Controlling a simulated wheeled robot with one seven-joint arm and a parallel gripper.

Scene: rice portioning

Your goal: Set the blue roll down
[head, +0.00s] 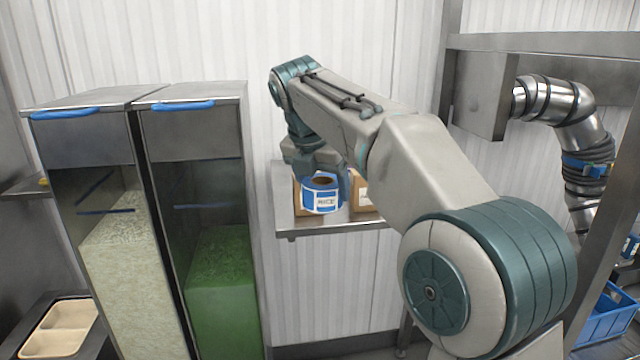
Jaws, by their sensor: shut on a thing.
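The blue roll (321,196) has a white label and a brown core facing up. It is at the small metal shelf (300,228) on the back wall, in the head view. My gripper (322,170) is shut on the roll from above, its fingers partly hidden by my own arm and wrist. The roll looks upright, close to the shelf surface; I cannot tell whether its underside touches the shelf.
Brown cardboard boxes (363,195) stand on the shelf behind and beside the roll. Two tall dispensers stand at left, one with pale grain (118,255) and one with green grain (222,280). Beige trays (72,318) lie at lower left. A blue crate (608,318) is at lower right.

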